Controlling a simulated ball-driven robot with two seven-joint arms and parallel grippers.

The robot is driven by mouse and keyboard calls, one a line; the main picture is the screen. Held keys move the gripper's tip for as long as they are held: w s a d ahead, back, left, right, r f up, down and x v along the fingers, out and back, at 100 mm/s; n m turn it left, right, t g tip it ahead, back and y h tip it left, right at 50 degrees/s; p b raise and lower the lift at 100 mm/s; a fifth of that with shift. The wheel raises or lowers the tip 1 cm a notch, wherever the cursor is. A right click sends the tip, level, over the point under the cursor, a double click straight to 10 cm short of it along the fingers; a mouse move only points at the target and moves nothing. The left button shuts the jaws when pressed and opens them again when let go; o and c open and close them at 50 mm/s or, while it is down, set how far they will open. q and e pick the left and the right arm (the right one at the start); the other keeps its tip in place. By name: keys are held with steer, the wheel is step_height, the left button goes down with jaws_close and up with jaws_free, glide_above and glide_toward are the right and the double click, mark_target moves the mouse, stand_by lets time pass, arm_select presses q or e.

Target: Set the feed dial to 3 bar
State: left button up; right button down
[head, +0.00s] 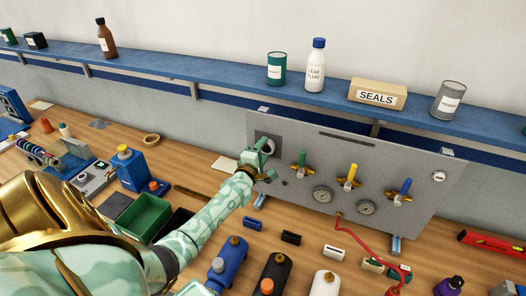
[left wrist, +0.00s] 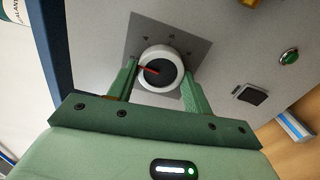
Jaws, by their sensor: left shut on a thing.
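The feed dial (left wrist: 163,74) is a round knob with a white rim, a dark face and a red pointer, on a grey square plate (left wrist: 138,32). In the left wrist view the pointer points left and slightly up. The marks around the dial are too small to read. My left gripper (left wrist: 160,80) is shut on the dial, one finger on each side of its rim. In the head view my left gripper (head: 257,158) reaches the left end of the grey panel (head: 330,147) and hides most of the dial. My right gripper is not in view.
The panel also carries green, yellow and blue valve handles (head: 350,176), two gauges (head: 323,194) and a red hose (head: 362,243). A green button (left wrist: 289,56) is right of the dial. Bottles (head: 276,272) and bins (head: 148,217) crowd the bench below. A blue shelf (head: 210,75) runs above.

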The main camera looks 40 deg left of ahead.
arm_select(q)
steer(key=shift+f+n, duration=0.1)
steer(key=shift+n, duration=0.5)
steer(key=o, duration=1)
steer(key=shift+s, duration=0.1)
steer(key=v, duration=1.6)
steer(key=shift+s+p, duration=0.1)
steer(key=shift+p, duration=0.25)
